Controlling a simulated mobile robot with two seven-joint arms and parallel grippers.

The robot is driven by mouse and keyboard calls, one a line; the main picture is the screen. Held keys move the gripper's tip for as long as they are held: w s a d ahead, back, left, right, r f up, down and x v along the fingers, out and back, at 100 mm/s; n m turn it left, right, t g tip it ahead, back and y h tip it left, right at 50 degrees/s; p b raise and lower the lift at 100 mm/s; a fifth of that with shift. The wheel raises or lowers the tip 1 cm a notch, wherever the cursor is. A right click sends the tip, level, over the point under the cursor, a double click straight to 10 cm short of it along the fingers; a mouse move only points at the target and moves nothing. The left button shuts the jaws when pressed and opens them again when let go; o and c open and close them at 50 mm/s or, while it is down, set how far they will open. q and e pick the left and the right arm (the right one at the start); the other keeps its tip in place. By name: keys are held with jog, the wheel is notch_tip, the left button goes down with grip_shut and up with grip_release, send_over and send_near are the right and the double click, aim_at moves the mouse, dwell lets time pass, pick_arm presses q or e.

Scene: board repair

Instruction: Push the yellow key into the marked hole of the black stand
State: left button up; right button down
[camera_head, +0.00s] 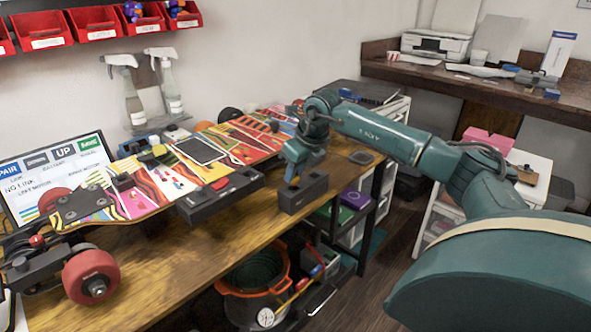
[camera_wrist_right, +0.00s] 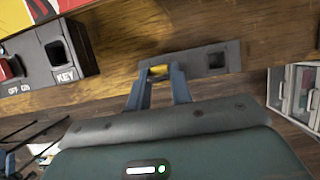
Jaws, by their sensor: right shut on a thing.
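My right gripper (camera_head: 291,181) points down at a dark grey block (camera_head: 305,190) near the table's front edge. In the right wrist view its fingers (camera_wrist_right: 158,84) are shut on the yellow key (camera_wrist_right: 158,70), which shows as a small patch between the tips. The key is at the left opening of the block (camera_wrist_right: 197,58); its depth is hidden. The block's right opening is empty. A black stand (camera_wrist_right: 40,68) lies to the left, with a square hole (camera_wrist_right: 56,50) marked KEY, which looks empty. The stand also shows in the head view (camera_head: 222,196). My left gripper is not in view.
A colourful skateboard deck (camera_head: 150,185) with red wheels (camera_head: 90,275) lies along the table behind the stand. A screen (camera_head: 58,175) and spray bottles (camera_head: 168,85) are behind it. Bare wood separates the stand and the block. An orange-rimmed bucket (camera_head: 255,290) stands below.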

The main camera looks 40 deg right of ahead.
jog(key=shift+f, duration=0.55)
dwell(1.0)
jog(key=shift+f+b, duration=0.4)
jog(key=shift+f, duration=0.05)
dwell(0.8)
jog(key=c, duration=1.2)
grip_release()
jog(key=shift+o, duration=0.7)
jog(key=shift+o, duration=0.9)
jog(key=shift+r, duration=0.15)
jog(key=shift+r+p, duration=1.4)
